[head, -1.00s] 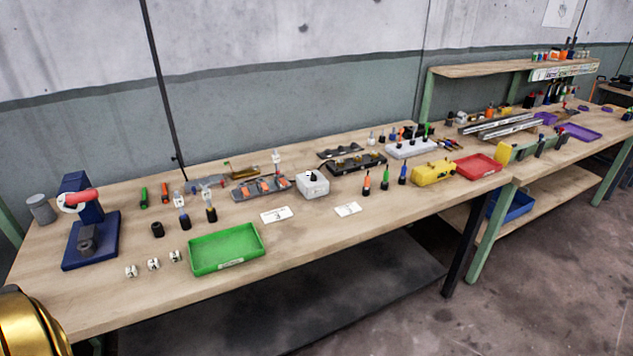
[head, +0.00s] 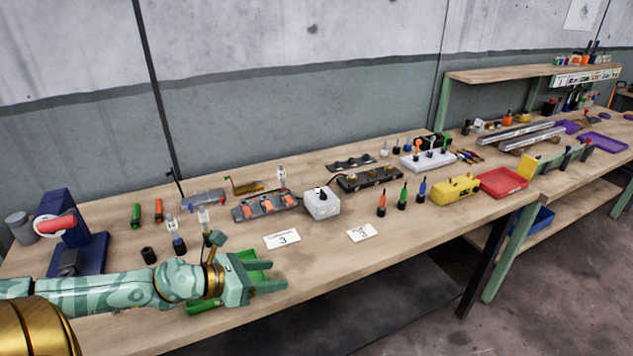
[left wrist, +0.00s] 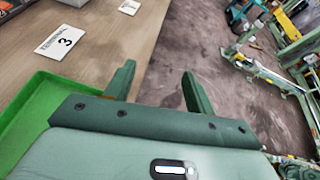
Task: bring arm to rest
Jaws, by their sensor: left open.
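My left gripper (head: 270,278) reaches in from the left over the front of the workbench (head: 330,262), above the green tray. Its two fingers are apart with nothing between them. In the left wrist view the open fingers (left wrist: 160,85) point past the bench's front edge, with the floor behind them. My left arm covers much of the green tray (head: 254,263); the tray also shows in the left wrist view (left wrist: 40,105). My right gripper is not in view.
A card marked 3 (head: 282,239) and another card (head: 361,232) lie right of the tray. Behind stand a white box (head: 322,204), several screwdrivers (head: 402,196), a yellow block (head: 456,190) and a red tray (head: 504,183). A blue press (head: 75,235) stands at left.

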